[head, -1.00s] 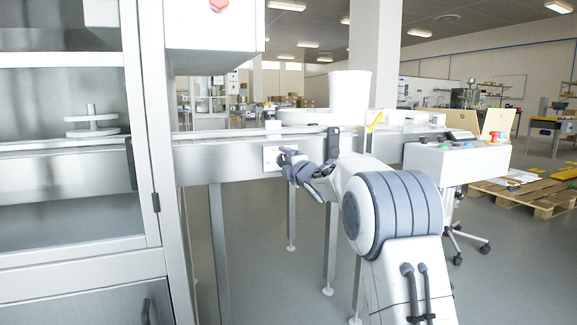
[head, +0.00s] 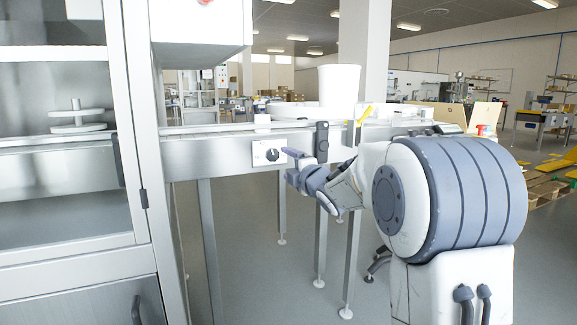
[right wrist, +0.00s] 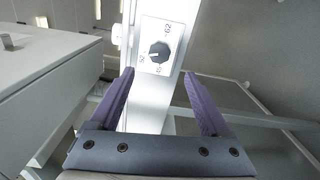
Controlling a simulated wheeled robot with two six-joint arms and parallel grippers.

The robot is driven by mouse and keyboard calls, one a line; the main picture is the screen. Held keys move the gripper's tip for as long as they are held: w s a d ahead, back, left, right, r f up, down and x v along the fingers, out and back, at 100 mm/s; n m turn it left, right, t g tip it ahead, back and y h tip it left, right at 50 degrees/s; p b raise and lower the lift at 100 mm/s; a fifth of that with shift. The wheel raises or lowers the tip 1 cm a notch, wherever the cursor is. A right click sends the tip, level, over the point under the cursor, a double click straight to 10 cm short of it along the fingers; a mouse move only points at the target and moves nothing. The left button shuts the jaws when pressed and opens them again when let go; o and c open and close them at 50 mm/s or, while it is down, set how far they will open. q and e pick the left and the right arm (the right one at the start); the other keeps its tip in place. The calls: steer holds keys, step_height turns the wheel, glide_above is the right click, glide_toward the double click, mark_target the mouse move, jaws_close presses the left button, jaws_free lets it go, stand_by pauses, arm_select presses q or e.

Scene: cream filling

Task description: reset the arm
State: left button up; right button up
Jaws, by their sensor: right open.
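My right gripper (head: 291,164) is in the middle of the head view, in front of the steel conveyor frame (head: 215,152). Its two purple-grey fingers stand apart in the right wrist view (right wrist: 157,95), with nothing between them. Ahead of the fingers is a white plate with a black rotary knob (right wrist: 160,51). The knob also shows in the head view (head: 271,155), just left of the fingertips. The gripper is apart from the knob. My right arm fills the right side of the head view. My left gripper is not in view.
A steel cabinet with glass doors (head: 142,150) stands close on the left. A white bucket (head: 338,86) stands above the conveyor. A wooden pallet (head: 545,190) lies at the right. The floor under the conveyor is open between its legs.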

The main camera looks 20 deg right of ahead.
steer(key=shift+a, duration=0.1)
steer(key=s+a+f+m+g+y+p, duration=0.15)
steer(key=s+a+f+m+g, duration=0.25)
steer(key=s+a+f, duration=0.5)
steer(key=s+a+f+m+g+p, duration=0.2)
steer(key=s+a+f+m+g, duration=0.25)
steer(key=s+a, duration=0.4)
steer(key=s+a+f+m+g+p, duration=0.1)
steer(key=s+a+f+g, duration=0.15)
steer(key=s, duration=0.65)
steer(key=s+a+f+m+g+h, duration=0.1)
steer(key=s+f+g, duration=0.25)
steer(key=s, duration=0.65)
steer(key=s+a+f+m+g+p, duration=0.15)
steer(key=s+g, duration=0.25)
steer(key=s, duration=0.5)
step_height(320, 180, up, 38)
steer(key=w+p, duration=0.1)
steer(key=p, duration=3.6)
steer(key=shift+a+f, duration=0.25)
steer(key=shift+a, duration=0.2)
steer(key=shift+w+t, duration=0.1)
steer(key=shift+t, duration=0.15)
